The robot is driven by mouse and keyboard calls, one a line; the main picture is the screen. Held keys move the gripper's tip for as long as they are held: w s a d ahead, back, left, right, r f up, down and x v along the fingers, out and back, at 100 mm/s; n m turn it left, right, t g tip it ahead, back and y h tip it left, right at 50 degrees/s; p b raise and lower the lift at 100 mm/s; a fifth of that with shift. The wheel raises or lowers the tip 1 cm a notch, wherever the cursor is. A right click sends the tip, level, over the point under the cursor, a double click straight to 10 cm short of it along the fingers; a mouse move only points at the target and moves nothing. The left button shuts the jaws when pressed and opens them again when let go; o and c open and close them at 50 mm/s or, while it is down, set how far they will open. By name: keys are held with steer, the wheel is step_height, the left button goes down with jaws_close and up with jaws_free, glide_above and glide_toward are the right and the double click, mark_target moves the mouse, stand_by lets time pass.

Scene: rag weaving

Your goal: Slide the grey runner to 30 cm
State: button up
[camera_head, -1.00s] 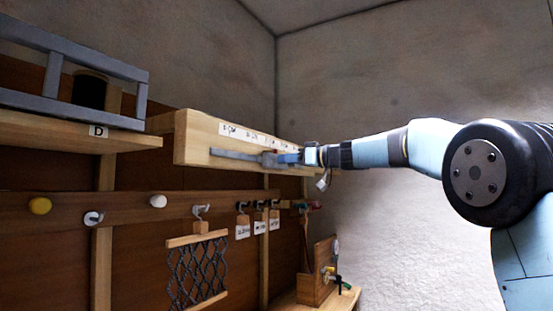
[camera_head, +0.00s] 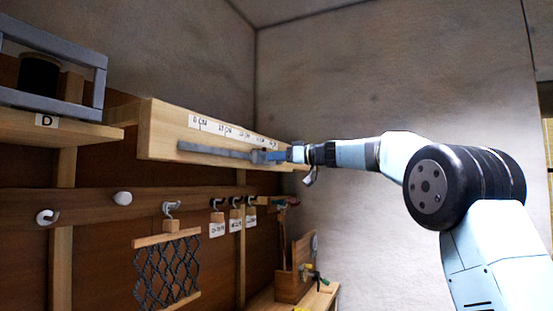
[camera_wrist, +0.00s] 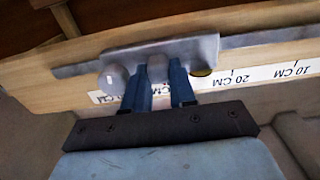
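The grey runner (camera_wrist: 195,48) is a flat plate on a thin rail (camera_head: 205,151) along the wooden beam (camera_head: 160,125). It has two rounded knobs; the one at left in the wrist view (camera_wrist: 113,80) is free. My gripper (camera_wrist: 160,78) has its blue fingers on both sides of the other knob, seemingly touching it. In the head view, my gripper (camera_head: 290,153) is at the far part of the beam. The white scale strip (camera_wrist: 255,74) reads 10 CM and 20 CM at right in the wrist view. The part behind my fingers is hidden; a further label at left is partly covered.
Below the beam, a row of hooks holds a dark net (camera_head: 168,270) and several small tags. A shelf marked D (camera_head: 46,121) carries a grey frame at the left. A wooden box (camera_head: 294,270) stands low at the back. The pale wall closes the far end.

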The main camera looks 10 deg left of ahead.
steer(key=shift+o, duration=0.5)
steer(key=shift+s+a, duration=0.25)
steer(key=shift+a, duration=0.05)
steer(key=v, duration=1.4)
steer(key=shift+w+d, duration=0.25)
steer(key=shift+w, duration=0.05)
